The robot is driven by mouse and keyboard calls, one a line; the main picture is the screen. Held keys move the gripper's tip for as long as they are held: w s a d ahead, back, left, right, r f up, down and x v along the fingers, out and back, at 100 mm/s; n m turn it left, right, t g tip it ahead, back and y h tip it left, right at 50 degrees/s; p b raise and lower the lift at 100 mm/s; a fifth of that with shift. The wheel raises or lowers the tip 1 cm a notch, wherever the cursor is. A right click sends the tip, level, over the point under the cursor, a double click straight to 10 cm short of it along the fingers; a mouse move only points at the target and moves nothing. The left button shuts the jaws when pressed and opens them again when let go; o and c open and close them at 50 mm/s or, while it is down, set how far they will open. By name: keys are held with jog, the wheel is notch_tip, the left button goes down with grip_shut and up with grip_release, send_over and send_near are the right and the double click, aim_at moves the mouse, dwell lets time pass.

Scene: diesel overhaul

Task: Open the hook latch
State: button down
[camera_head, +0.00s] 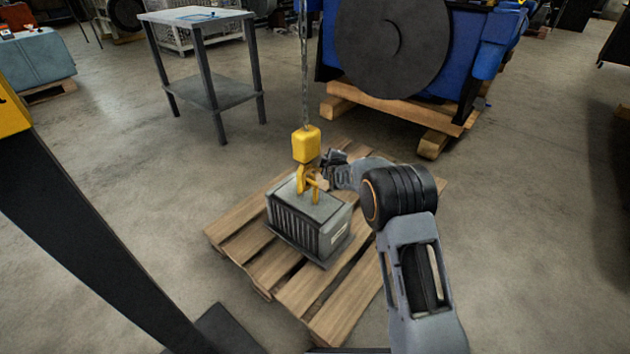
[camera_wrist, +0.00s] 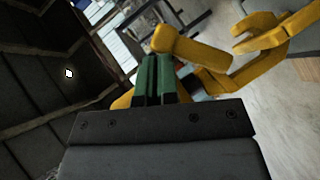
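The yellow hook (camera_head: 304,180) hangs from a yellow block (camera_head: 306,145) on a chain, over a grey ribbed box (camera_head: 310,222). A yellow lifting ring (camera_head: 316,191) stands on the box's top by the hook. My gripper (camera_head: 326,183) is at the hook's right side; its fingertips are too small to make out there. In the wrist view, the green fingers of my gripper (camera_wrist: 156,62) are close together. Their tips meet or lie just behind the end of a yellow bar (camera_wrist: 190,47), which looks like the latch. The curved hook (camera_wrist: 272,38) is to the right. I cannot tell whether anything is pinched.
The box stands on a wooden pallet (camera_head: 242,243). A blue engine (camera_head: 330,45) with a dark round disc rests on timbers behind it. A grey table (camera_head: 195,17) stands at the back left. The floor to the right is clear.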

jog(key=shift+d, duration=0.25)
jog(key=s+d+r+p, duration=0.1)
jog(key=s+r+p, duration=0.3)
jog(key=s+r, duration=0.5)
jog(key=shift+s+d+p, duration=0.15)
jog(key=shift+p, duration=0.15)
jog(key=shift+r, duration=0.2)
jog(key=s+d+r+m+g+h+p, duration=0.1)
jog(key=s+d+r+m+p, duration=0.15)
jog(key=r+p, duration=0.35)
jog(key=s+d+r+m+g+p, duration=0.1)
jog(key=s+r+p, duration=0.25)
jog(key=r, duration=0.35)
jog(key=s+d+r+m+g+p, duration=0.2)
jog(key=s+r+m+p, duration=0.2)
jog(key=s, duration=0.5)
jog(key=s+d+r+m+g+h+p, duration=0.1)
jog(key=s+d+r+m+g+p, duration=0.2)
jog(key=s+r+p, duration=0.6)
jog(key=s+d+r+m+g+p, duration=0.2)
jog(key=s+r+m+p, duration=0.3)
jog(key=s, duration=0.6)
notch_tip(320, 180, up, 4)
jog(key=shift+d+f+g+h+p, duration=0.1)
jog(key=shift+d+g+h+p, duration=0.25)
jog(key=shift+g+p, duration=0.55)
